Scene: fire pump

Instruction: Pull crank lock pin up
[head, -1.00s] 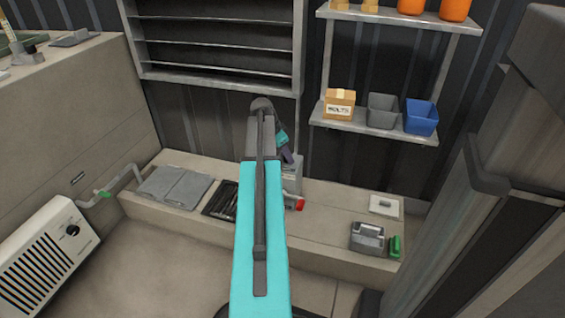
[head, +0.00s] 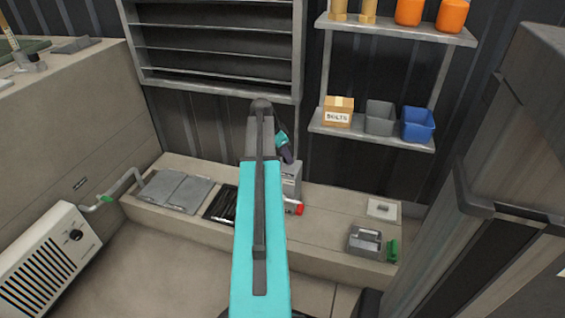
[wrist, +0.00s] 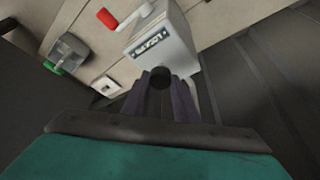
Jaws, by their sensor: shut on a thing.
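The pump is a grey box with a label (wrist: 165,38) in the wrist view; the head view shows part of it (head: 292,178) behind my arm. Its crank ends in a red handle (wrist: 107,18), also seen in the head view (head: 299,209). The crank lock pin shows as a round black knob (wrist: 160,78) beside the box's end. My gripper (wrist: 161,86) is shut on this knob, with a dark finger on each side. In the head view my gripper (head: 286,155) is small and dark, just above the box. The pin's shaft is hidden.
The box stands on a low ledge with a dark slotted tray (head: 220,204), grey folded sheets (head: 175,190), a grey metal caddy (head: 365,241) and a green item (head: 392,250). A shelf with bins (head: 380,118) hangs above right. A grey column rises at right.

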